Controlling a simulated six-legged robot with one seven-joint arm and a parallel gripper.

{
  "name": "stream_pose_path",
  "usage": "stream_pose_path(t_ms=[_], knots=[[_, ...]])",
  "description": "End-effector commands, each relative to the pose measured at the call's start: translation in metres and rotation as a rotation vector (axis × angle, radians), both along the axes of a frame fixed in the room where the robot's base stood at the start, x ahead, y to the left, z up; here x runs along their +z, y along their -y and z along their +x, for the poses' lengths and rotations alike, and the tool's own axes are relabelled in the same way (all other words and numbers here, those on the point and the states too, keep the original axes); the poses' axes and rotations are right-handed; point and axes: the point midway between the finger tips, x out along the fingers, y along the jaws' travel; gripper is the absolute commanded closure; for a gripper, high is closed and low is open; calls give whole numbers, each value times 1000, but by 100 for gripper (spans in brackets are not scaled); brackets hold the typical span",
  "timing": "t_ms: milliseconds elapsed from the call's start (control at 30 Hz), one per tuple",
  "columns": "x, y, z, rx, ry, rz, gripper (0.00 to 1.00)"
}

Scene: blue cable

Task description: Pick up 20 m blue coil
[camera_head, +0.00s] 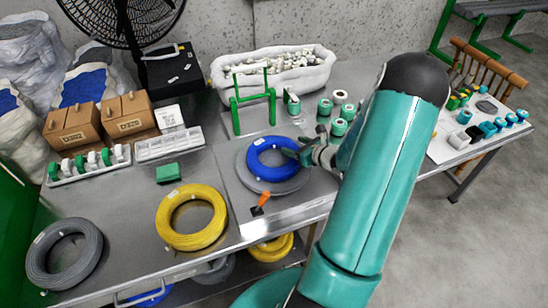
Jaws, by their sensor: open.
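A blue cable coil (251,158) lies on a round grey disc (247,181) near the middle of the metal table. My gripper (299,154) is at the coil's right side, low and close to its rim. It is open. Its fingers are small and partly hidden by my teal arm, and I cannot tell whether they straddle the coil or touch it. No label giving the coil's length can be read.
A yellow coil (160,228) and a grey coil (38,273) lie on the table (120,205) to the left. A green stand (235,112) and a white bin (222,82) are behind the blue coil. An orange-handled tool (264,198) lies in front.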

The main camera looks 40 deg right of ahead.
Motion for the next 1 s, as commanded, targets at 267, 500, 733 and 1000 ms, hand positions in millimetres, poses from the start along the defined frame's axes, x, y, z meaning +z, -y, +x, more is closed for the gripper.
stream_pose_path(t_ms=[267,500,733,1000], knots=[[-4,-1,11,-1,-1,0,39],[-4,-1,10,-1,-1,0,78],[-4,0,10,-1,0,-2,100],[-1,0,9,0,-3,-2,100]])
